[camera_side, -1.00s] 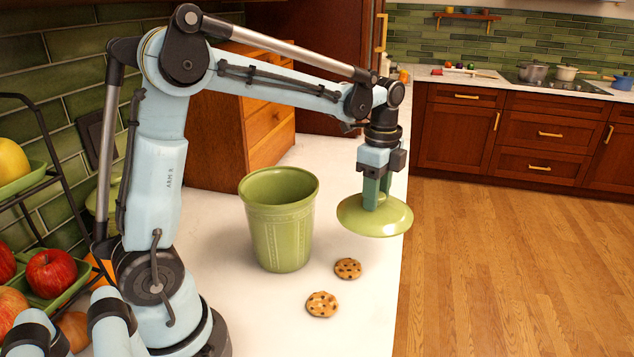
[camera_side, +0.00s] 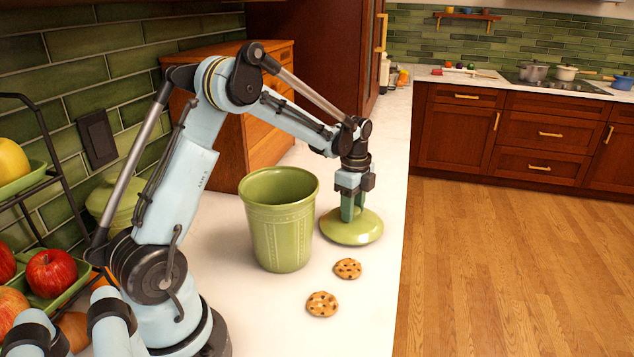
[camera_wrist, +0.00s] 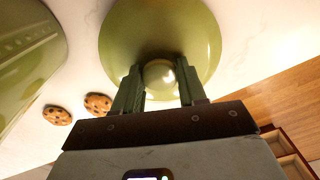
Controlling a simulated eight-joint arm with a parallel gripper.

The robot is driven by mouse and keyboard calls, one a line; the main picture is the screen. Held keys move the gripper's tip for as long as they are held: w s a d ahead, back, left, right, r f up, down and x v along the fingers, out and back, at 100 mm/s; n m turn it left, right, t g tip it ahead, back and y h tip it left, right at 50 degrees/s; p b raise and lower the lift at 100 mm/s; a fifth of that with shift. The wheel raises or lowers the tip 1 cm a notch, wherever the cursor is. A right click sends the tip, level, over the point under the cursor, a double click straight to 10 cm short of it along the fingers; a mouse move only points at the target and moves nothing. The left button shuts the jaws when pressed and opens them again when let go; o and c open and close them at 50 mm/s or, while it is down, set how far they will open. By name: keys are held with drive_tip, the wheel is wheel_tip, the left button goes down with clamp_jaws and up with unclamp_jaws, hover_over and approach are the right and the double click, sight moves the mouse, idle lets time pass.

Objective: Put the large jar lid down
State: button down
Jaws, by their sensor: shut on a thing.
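The large jar lid (camera_side: 352,232) is a round, glossy green disc with a knob. It lies level at the white counter's surface, right of the open green jar (camera_side: 282,225). My gripper (camera_side: 352,212) points straight down and is shut on the lid's knob. In the wrist view the knob (camera_wrist: 159,76) sits between the two green fingers, with the lid's disc (camera_wrist: 125,30) spread around it. The jar stands upright and open, with a beaded band under its rim. A small gap separates the lid from the jar. The lid's underside is hidden.
Two cookies (camera_side: 347,268) (camera_side: 321,304) lie on the counter in front of the jar and lid. The counter's right edge (camera_side: 403,200) is close beside the lid. A wooden drawer cabinet (camera_side: 265,120) stands behind. A fruit rack (camera_side: 40,230) is at the left.

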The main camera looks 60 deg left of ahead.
drive_tip(key=shift+f, duration=0.15)
drive_tip(key=c, duration=0.6)
unclamp_jaws()
wheel_tip(320, 180, up, 12)
drive_tip(key=s+d+r+n+t, duration=0.3)
drive_tip(key=s+d+n, duration=0.3)
drive_tip(key=d, duration=0.3)
drive_tip(key=shift+s+d+f+n+t, duration=0.7)
drive_tip(key=shift+s+d+n, duration=0.5)
drive_tip(key=shift+s, duration=0.25)
drive_tip(key=shift+s+d+f+n+t, duration=0.7)
drive_tip(key=shift+s+d+n, duration=0.4)
drive_tip(key=shift+s+n, duration=0.25)
drive_tip(key=shift+s+d+f+n+t, duration=0.7)
drive_tip(key=shift+s+d+n, duration=0.45)
drive_tip(key=shift+s, duration=0.35)
